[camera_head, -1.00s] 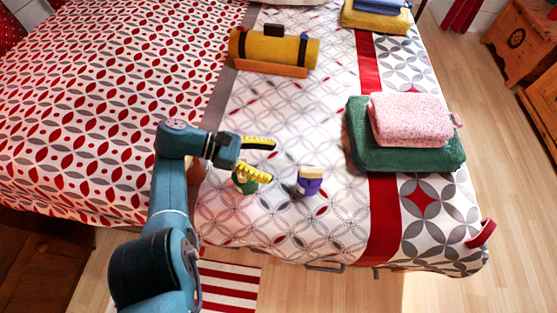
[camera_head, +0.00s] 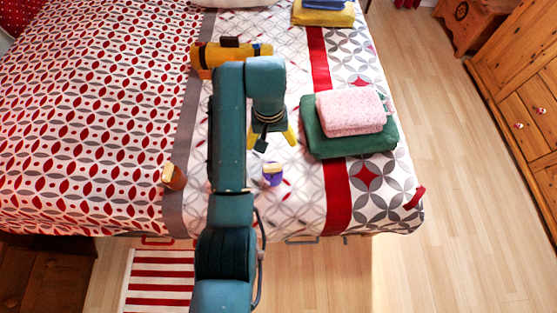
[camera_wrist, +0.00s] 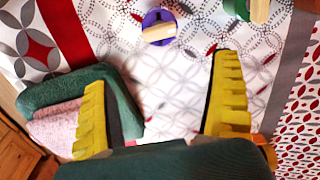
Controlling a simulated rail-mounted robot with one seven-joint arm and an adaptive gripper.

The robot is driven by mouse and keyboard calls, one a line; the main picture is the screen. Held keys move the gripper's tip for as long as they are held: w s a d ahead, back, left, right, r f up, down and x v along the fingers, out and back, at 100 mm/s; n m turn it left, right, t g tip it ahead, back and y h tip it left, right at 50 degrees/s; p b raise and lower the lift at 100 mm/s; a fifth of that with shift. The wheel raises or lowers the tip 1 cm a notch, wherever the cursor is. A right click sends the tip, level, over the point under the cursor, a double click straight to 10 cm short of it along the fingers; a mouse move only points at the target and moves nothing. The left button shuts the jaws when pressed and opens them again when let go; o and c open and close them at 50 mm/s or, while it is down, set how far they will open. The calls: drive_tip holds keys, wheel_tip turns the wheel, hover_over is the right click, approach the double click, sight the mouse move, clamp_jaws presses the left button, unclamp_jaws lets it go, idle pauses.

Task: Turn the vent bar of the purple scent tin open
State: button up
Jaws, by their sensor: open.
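The purple scent tin (camera_head: 275,181) stands on the bed, in front of my gripper (camera_head: 271,138) in the head view. A pale vent bar (camera_head: 272,169) lies across its top. In the wrist view, the purple tin (camera_wrist: 153,17) is at the top centre, its bar (camera_wrist: 160,32) slanting slightly. My gripper (camera_wrist: 161,72) is open and points down with its yellow fingers wide apart. Nothing is between them but bedspread, and the tin is apart from both fingertips.
A green tin (camera_wrist: 237,8) with a pale bar stands near the purple one; my arm hides it in the head view. A brown tin (camera_head: 176,180) stands left. Folded pink (camera_head: 350,112) and green (camera_head: 312,140) towels lie right.

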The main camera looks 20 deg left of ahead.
sight(272, 166)
wheel_tip(272, 166, down, 16)
drive_tip(key=b, duration=0.4)
drive_tip(key=shift+b, duration=0.35)
drive_tip(key=c, duration=1.2)
drive_tip(key=shift+s+r+m+p, duration=0.1)
drive_tip(key=shift+r+m+p, duration=0.15)
drive_tip(key=shift+m+p, duration=0.4)
drive_tip(key=shift+f+m+p, duration=0.25)
drive_tip(key=shift+m+p, duration=0.1)
drive_tip(key=shift+m, duration=0.2)
drive_tip(key=o, duration=1.2)
